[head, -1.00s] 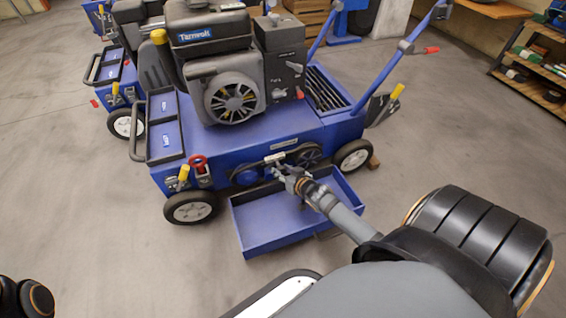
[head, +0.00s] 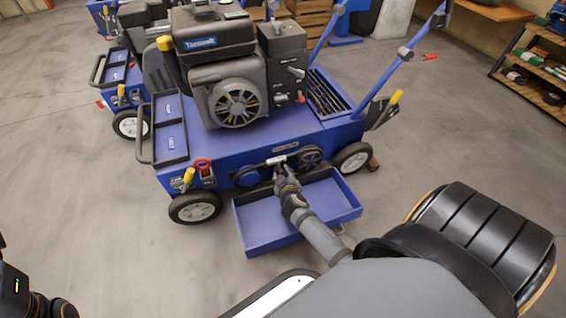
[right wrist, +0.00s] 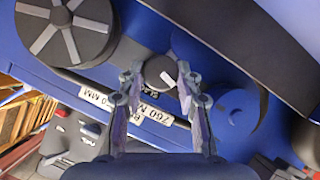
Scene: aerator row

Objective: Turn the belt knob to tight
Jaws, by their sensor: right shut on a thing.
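The blue aerator (head: 225,147) stands in the middle of the head view, with its belt drive and pulleys low on the near side. The belt knob (right wrist: 160,68) is a dark round knob with a white pointer mark, seen between the fingertips in the right wrist view. My right gripper (right wrist: 158,76) is shut on the knob; in the head view the gripper (head: 280,172) reaches in at the belt drive and hides the knob. Labels (right wrist: 150,108) beside the knob are partly covered by the fingers.
A blue open tray (head: 262,218) sticks out below the belt drive, under my right forearm. A red-handled part (head: 203,165) and a yellow-handled latch (head: 187,177) sit at the left end. A second aerator (head: 118,90) stands behind at left. Floor right is clear.

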